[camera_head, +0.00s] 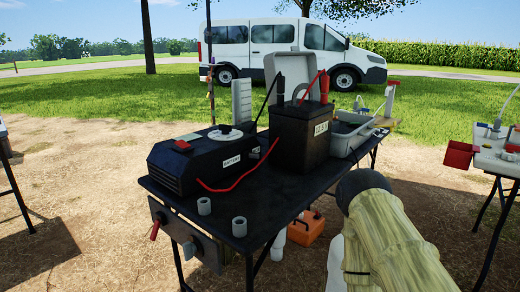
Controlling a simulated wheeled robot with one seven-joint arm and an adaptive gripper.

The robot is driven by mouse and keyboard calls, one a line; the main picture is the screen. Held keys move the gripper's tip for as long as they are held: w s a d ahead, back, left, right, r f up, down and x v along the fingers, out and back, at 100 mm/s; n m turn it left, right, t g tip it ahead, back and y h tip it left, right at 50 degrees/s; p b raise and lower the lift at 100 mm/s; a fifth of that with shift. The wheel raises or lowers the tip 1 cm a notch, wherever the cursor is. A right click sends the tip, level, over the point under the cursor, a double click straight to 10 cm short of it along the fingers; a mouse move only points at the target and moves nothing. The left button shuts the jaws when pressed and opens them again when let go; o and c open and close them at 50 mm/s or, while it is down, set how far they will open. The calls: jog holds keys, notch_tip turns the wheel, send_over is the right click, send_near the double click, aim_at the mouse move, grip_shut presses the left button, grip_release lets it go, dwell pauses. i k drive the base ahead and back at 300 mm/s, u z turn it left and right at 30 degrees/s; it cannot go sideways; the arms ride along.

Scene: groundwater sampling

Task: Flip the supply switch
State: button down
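A black box unit (200,163) with a white label sits on the left of the black table (275,195). It has a small red part (183,145) and a pale round knob (225,131) on top. A dark panel (207,250) hangs at the table's front edge, with a red lever (155,229) and a grey knob (189,250). I cannot tell which of these is the supply switch, or its position. A black battery-like box (298,140) with a red and a black lead stands behind. My gripper is not in view; what looks like my arm shows at lower right.
Grey cup-like pieces (239,227) stand near the table's front edge. A red cable (235,182) loops across the top. A grey tray (350,135) sits at the back right. An orange container (306,229) is below. Another table (503,165) stands at right.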

aim_at(251, 155)
jog(key=k, duration=1.25)
jog(key=z, duration=0.95)
jog(key=i, duration=1.35)
jog(key=u, duration=0.75)
jog(key=i, duration=0.55)
jog(key=u, duration=0.6)
